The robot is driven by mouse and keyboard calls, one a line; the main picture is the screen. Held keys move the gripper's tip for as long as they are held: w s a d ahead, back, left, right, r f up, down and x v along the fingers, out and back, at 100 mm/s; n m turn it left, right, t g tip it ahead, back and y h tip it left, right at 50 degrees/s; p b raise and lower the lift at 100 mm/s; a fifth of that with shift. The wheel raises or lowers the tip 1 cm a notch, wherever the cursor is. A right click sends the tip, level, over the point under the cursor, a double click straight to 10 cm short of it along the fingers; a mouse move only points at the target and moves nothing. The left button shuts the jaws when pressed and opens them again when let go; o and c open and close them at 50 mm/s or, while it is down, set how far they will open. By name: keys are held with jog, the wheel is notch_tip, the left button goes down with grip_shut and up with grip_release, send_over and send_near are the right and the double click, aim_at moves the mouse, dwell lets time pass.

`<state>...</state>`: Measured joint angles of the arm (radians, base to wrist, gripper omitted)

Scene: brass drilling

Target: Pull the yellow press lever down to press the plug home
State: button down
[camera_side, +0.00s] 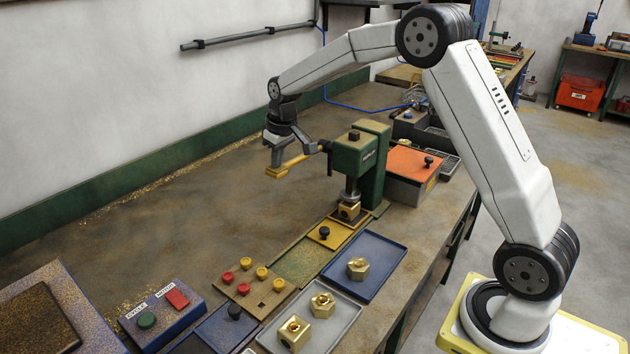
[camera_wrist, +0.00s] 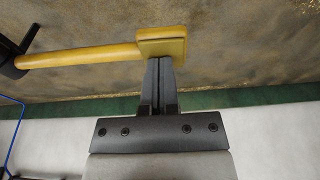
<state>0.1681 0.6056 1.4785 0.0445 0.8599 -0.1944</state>
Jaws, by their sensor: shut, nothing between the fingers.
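The yellow press lever (camera_side: 290,165) sticks out to the left from the green press (camera_side: 352,160), sloping a little down towards its flat end pad. My gripper (camera_side: 276,158) is shut and empty, with its fingertips at the lever's end pad. In the wrist view the closed fingertips (camera_wrist: 160,62) meet or overlap the edge of the yellow pad (camera_wrist: 162,44); whether they touch it I cannot tell. A brass block (camera_side: 348,211) sits under the press ram, on the press base. The plug is not clearly visible there.
A tan board with red and yellow knobs (camera_side: 253,287), a blue tray (camera_side: 365,267) with a brass part and a grey tray (camera_side: 310,327) with brass parts lie in front. An orange-topped box (camera_side: 407,164) stands right of the press. The bench left of the lever is clear.

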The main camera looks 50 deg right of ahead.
aim_at(277, 170)
jog(key=shift+f, duration=0.3)
jog(key=shift+a+f, duration=0.2)
jog(key=shift+f, duration=0.3)
jog(key=shift+s+a+f, duration=0.1)
jog(key=shift+f, duration=0.6)
dwell(0.5)
jog(key=shift+r, duration=0.2)
jog(key=shift+w+v, duration=0.15)
jog(key=shift+v, duration=0.65)
jog(key=shift+w+v, duration=0.2)
jog(key=shift+v, duration=0.6)
jog(key=shift+w+v, duration=0.2)
jog(key=shift+v, duration=0.6)
jog(key=shift+w+v, duration=0.2)
jog(key=shift+v, duration=0.6)
jog(key=shift+w+v, duration=0.15)
jog(key=shift+v, duration=0.6)
jog(key=shift+r, duration=0.3)
jog(key=w+v, duration=0.2)
jog(key=v, duration=0.7)
jog(key=shift+r, duration=0.5)
jog(key=shift+s+f, duration=0.1)
jog(key=shift+f, duration=0.05)
